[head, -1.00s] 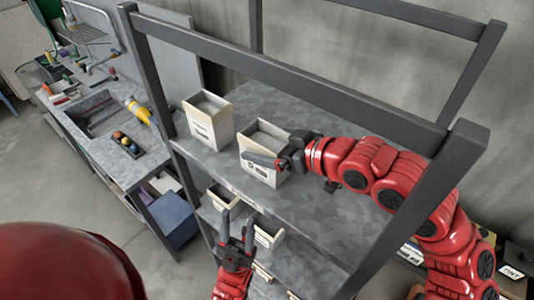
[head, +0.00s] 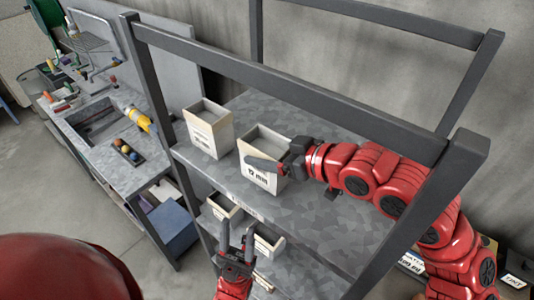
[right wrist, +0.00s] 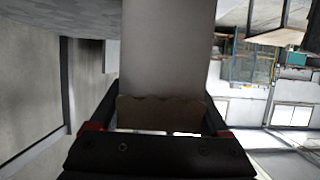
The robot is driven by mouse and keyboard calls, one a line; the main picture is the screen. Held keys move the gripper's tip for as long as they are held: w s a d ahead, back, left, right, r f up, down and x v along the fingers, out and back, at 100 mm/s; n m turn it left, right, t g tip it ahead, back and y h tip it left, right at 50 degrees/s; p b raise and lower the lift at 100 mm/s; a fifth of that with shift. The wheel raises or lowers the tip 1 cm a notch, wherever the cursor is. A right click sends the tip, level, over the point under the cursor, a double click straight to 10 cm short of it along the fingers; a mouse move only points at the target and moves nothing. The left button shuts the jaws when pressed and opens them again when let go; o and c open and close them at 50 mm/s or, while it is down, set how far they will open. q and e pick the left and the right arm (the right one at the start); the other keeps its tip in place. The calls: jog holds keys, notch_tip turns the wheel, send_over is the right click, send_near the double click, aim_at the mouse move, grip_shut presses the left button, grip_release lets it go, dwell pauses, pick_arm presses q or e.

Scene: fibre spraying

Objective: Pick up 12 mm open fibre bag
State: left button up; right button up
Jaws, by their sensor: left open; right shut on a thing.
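The 12 mm open fibre bag (head: 257,178) is a pale, box-shaped bag with an open top and a "12 mm" label. It is upright at the upper shelf in the head view. My right gripper (head: 280,163) is shut on it from the right, with one dark finger across its labelled front; the other finger is mostly hidden. In the right wrist view the pale bag (right wrist: 168,55) fills the space between the fingers of the right gripper (right wrist: 163,112). Whether its base touches the shelf is unclear. My left gripper (head: 237,234) is open and empty, lower down before the shelf.
A similar open bag (head: 207,139) stands left of it on the upper shelf (head: 310,215). Smaller bags (head: 268,240) stand on a lower level. Dark rack posts (head: 415,215) and rails surround the shelf. A workbench with a sink (head: 95,118) is at the left.

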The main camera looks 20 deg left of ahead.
notch_tip(320, 180, up, 9)
jog(key=shift+r, duration=0.2)
dwell(0.6)
